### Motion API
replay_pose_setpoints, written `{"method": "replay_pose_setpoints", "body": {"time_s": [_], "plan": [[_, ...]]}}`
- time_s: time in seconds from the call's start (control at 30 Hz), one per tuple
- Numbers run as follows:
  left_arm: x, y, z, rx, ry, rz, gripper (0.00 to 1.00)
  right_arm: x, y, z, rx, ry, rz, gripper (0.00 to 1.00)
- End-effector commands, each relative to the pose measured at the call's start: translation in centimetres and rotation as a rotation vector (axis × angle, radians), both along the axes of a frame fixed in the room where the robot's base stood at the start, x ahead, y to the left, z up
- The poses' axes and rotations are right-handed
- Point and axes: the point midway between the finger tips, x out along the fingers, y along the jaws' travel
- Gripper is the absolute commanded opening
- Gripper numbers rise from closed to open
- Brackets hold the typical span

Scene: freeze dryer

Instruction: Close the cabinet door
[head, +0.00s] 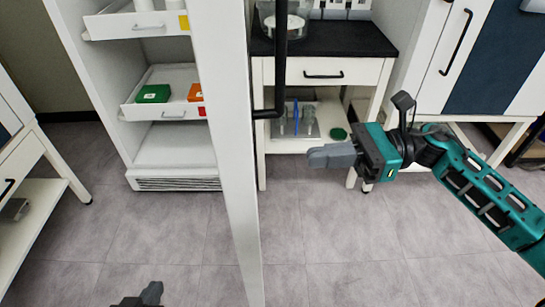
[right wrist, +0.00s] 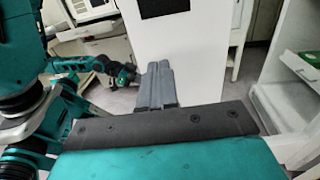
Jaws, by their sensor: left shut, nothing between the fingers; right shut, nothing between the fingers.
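The white cabinet door (head: 225,150) stands open and nearly edge-on in the head view, with a black bar handle (head: 281,60) on its right side. The white cabinet (head: 88,75) lies open to the left of it. My right gripper (head: 310,157) is shut and empty, right of the door with a gap in the picture, fingers pointing left. The right wrist view shows its closed fingers (right wrist: 157,75) before a white panel; I cannot tell whether this is the door. My left gripper (head: 150,290) is shut at the bottom edge, left of the door, mostly out of frame.
Pulled-out trays (head: 165,113) in the cabinet hold a green box (head: 153,93) and an orange box (head: 195,92). A black-topped table (head: 350,40) stands behind the door. A white table (head: 50,160) is at the left. Floor is clear in front.

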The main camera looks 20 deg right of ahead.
Motion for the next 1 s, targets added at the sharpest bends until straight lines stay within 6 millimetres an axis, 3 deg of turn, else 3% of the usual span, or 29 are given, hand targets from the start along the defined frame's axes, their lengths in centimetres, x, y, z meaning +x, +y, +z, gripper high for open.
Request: {"method": "replay_pose_setpoints", "body": {"time_s": [0.2,0.4,1.0], "plan": [[-0.1,-0.2,0.5,-0.008,0.003,0.006,0.0,0.7,4.6,0.3,0.005,-0.003,0.001,0.0],[-0.1,-0.1,0.7,-0.008,0.004,0.007,0.0,1.2,7.3,0.1,0.003,0.001,-0.001,0.0],[-0.1,0.2,0.8,0.003,0.004,0.002,0.0,1.4,8.4,0.0,0.002,0.003,-0.004,0.0]]}}
